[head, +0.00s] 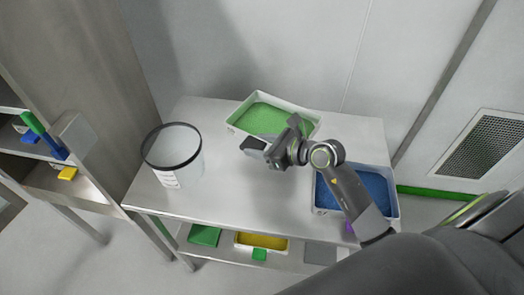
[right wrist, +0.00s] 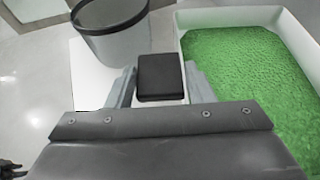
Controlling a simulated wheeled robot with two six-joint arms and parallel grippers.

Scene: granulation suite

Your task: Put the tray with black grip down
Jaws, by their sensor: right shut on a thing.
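A white tray (head: 306,125) with green granules stands out at the back of the table, and its rim also shows at right in the right wrist view (right wrist: 230,16). A black grip (head: 253,143) is at its near side. My right gripper (head: 266,148) is shut on this black grip, which sits between the fingers in the right wrist view (right wrist: 160,76). The arm reaches in from the right, and its wrist hides part of the tray's near side. I cannot tell how far the tray is above the tabletop. My left gripper is not in view.
The steel table (head: 250,205) is clear at its front middle. A white bucket with a black rim (head: 172,150) stands at left. A tray of blue granules (head: 325,200) stands at right under my arm. A yellow tray (head: 262,241) is on the lower shelf.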

